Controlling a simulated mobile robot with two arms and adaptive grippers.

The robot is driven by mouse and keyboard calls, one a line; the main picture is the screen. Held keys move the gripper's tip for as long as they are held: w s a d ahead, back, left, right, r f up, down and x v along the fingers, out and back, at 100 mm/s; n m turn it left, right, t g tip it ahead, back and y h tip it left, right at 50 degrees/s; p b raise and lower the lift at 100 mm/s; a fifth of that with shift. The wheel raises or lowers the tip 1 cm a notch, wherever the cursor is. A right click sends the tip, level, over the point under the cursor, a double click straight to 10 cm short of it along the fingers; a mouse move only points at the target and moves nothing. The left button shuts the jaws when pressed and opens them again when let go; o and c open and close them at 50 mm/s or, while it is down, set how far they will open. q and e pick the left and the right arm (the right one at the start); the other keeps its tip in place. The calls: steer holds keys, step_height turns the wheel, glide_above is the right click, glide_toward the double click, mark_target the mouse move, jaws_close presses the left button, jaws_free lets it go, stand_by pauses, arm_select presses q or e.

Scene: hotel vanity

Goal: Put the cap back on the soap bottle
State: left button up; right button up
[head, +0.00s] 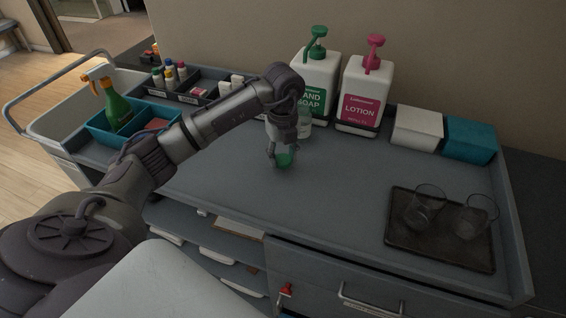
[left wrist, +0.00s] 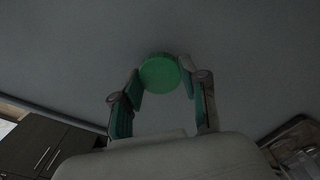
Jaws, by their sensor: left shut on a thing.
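A round green cap (left wrist: 160,73) sits between the fingertips of my left gripper (left wrist: 161,82) in the left wrist view. In the head view the left gripper (head: 282,157) points down, low over the counter, with the green cap (head: 286,158) showing at its fingers. The gripper is shut on the cap. A small clear container (head: 304,125) stands just behind the gripper, partly hidden by it; I cannot tell its opening. The large white hand soap bottle (head: 316,75) with a green pump stands behind that. My right gripper is not in view.
A white lotion bottle (head: 364,92) with a pink pump stands right of the soap. White (head: 417,129) and teal boxes (head: 470,140) are at the back right. A dark tray (head: 450,258) holds two glasses. A teal bin (head: 101,133) holds a spray bottle. The counter's middle is clear.

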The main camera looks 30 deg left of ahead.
arm_select(q)
steer(key=shift+r+b, duration=0.35)
steer(key=shift+r, duration=0.55)
steer(key=s+d+r, duration=0.7)
steer(key=d, duration=0.1)
steer(key=shift+s+d+b, duration=0.3)
steer(key=shift+s+d, duration=0.1)
steer(key=shift+f, duration=0.1)
